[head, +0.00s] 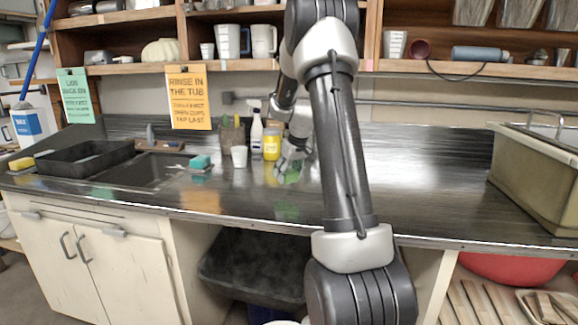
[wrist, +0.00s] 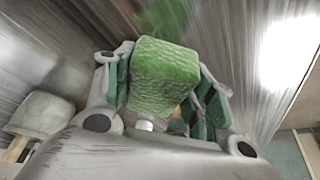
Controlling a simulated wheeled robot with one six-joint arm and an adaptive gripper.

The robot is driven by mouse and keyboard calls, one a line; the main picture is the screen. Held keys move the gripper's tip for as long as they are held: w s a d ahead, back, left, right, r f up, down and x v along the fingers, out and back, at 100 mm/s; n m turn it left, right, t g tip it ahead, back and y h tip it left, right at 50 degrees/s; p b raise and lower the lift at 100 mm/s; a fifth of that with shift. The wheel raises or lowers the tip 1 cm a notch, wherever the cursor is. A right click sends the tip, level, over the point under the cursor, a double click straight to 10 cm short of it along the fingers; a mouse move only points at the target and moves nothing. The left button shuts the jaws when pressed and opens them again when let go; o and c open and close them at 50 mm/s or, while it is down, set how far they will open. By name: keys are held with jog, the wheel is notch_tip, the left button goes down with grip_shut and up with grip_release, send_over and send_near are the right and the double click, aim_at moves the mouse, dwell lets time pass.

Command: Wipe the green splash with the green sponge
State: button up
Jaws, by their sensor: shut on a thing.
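My gripper (head: 291,165) is over the dark metal counter (head: 420,190) and shut on the green sponge (wrist: 165,75). The sponge is a textured green block between the fingers in the wrist view. In the head view only a bit of green shows at the fingertips. The green splash (wrist: 165,20) shows as a blurred green patch just beyond the sponge in the wrist view. In the head view a faint green patch (head: 287,211) lies on the counter in front of the gripper. I cannot tell whether the sponge touches the counter.
A white cup (head: 239,156), a yellow jar (head: 271,144) and a spray bottle (head: 256,132) stand left of my gripper. A beige tub (head: 540,175) stands at right.

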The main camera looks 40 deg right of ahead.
jog(key=shift+r, duration=1.4)
